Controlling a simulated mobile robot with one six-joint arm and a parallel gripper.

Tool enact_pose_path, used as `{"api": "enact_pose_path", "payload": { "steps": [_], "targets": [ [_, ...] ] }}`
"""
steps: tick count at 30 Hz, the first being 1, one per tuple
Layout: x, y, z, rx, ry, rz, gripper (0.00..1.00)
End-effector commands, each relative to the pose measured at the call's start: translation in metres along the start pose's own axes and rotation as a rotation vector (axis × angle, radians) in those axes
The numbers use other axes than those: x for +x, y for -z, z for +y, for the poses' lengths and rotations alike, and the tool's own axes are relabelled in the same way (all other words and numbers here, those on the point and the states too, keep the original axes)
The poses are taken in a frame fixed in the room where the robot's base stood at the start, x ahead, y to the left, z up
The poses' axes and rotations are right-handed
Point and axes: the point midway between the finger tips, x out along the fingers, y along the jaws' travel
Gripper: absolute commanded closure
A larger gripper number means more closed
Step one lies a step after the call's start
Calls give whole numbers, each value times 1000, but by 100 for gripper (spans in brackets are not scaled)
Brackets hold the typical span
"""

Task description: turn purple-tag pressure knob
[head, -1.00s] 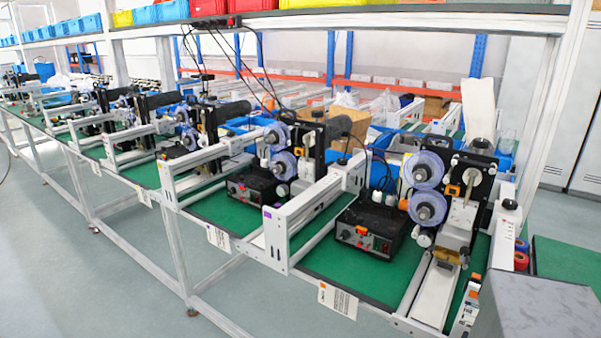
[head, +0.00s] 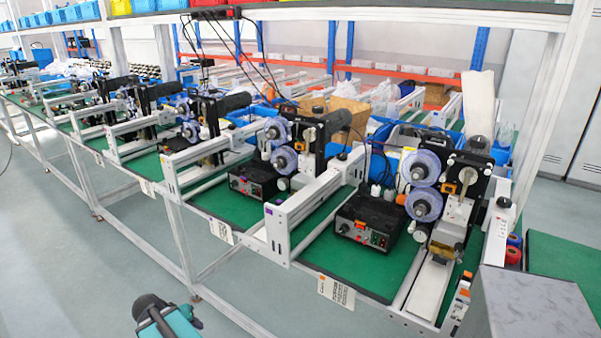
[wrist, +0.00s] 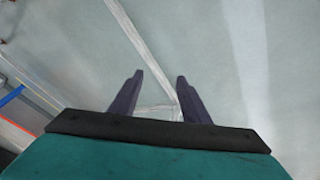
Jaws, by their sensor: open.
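A small purple tag (head: 268,211) is on the near end of a white frame (head: 279,235), at the left of the nearest full machine. A small black knob (head: 343,156) stands at the far end of that frame; I cannot tell for certain that it is the pressure knob. My gripper (wrist: 160,76) shows in the wrist view with two dark fingers apart and nothing between them, over the grey floor. My teal and black arm end shows at the bottom of the head view, in front of the bench and well short of the tag.
Black control boxes (head: 370,222) sit on the green bench top (head: 340,268). Paper labels (head: 336,291) hang at its front edge. A grey box-like block (head: 535,305) is at the lower right. The floor (head: 70,270) in front is clear.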

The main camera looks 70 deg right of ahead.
Motion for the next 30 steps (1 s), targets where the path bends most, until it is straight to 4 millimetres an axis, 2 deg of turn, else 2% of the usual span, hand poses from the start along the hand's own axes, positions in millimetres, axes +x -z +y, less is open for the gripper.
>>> {"api": "enact_pose_path", "payload": {
  "steps": [1, 3, 8, 15, 18, 24, 30],
  "targets": [
    [-12, 23, 16, 51, -8, 34, 57],
    [-25, 50, 35, 115, -20, 76, 57],
    [-57, 106, 84, 263, -47, 176, 57],
    [-114, 180, 169, 480, -89, 333, 57],
    [-140, 206, 207, 567, -107, 399, 57],
    [-186, 245, 310, 783, -171, 553, 57],
    [-231, 264, 394, 944, -221, 688, 57]
  ]
}}
